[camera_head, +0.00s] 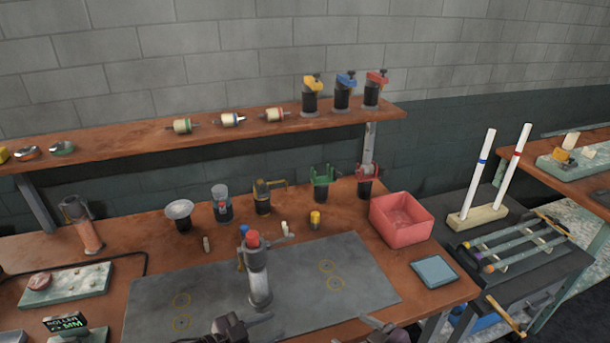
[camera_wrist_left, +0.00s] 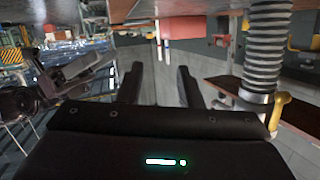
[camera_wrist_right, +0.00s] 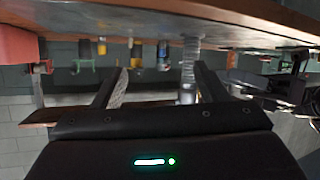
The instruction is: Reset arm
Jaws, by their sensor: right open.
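My left gripper (camera_head: 238,326) shows at the bottom of the head view, at the front edge of the grey mat (camera_head: 215,305). In the left wrist view its two dark fingers (camera_wrist_left: 158,80) stand apart with nothing held between them. My right gripper (camera_head: 383,328) shows partly at the bottom of the head view, right of the left one and by the bench's front edge. In the right wrist view its fingers (camera_wrist_right: 160,82) are wide apart and empty. Both wrist views look sideways or upside down across the bench.
A metal burner-like stand (camera_head: 258,285) with a red top rises from the mat, close behind my left gripper. A red bin (camera_head: 402,232) and a blue-grey pad (camera_head: 434,271) lie to the right. Small tools line the bench's back. A shelf (camera_head: 150,137) hangs above.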

